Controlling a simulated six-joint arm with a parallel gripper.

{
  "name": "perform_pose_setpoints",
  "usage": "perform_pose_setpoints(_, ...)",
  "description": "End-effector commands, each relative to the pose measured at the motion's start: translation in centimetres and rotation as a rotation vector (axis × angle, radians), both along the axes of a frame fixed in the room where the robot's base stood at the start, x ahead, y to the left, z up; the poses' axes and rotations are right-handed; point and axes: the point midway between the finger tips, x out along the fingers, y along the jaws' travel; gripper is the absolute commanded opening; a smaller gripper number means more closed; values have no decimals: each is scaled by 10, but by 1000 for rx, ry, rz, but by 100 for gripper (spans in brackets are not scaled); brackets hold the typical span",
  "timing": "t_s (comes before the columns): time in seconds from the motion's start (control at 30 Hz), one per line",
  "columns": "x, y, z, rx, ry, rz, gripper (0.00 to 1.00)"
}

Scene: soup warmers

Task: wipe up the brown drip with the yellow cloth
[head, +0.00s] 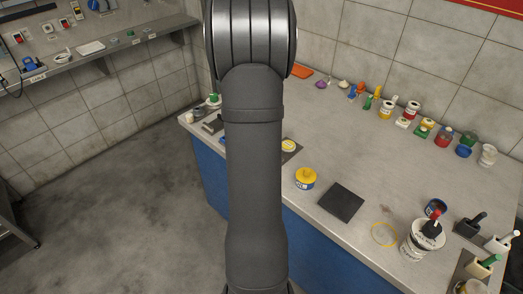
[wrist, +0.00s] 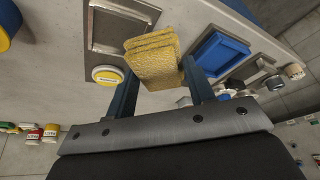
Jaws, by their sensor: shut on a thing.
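The yellow cloth (wrist: 152,58), folded in layers, is between the two dark blue fingers of my gripper (wrist: 157,75) in the wrist view. My gripper is shut on it and holds it above the bench top. In the head view my own arm hides both the gripper and the cloth.
The wrist view shows a metal tray (wrist: 103,28), a round yellow-lidded tub (wrist: 107,75) and a blue tray (wrist: 219,53). In the head view, a yellow-topped tin (head: 306,178) and a dark square mat (head: 341,202) lie right of my arm. Several jars line the wall.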

Motion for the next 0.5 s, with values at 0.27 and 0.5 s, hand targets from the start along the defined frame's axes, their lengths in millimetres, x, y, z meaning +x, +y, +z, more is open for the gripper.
perform_pose_setpoints(0.27, 8, -67, 56, -5, 2, -246, 28)
perform_pose_setpoints(0.5, -12, -155, 54, -2, 10, -356, 28)
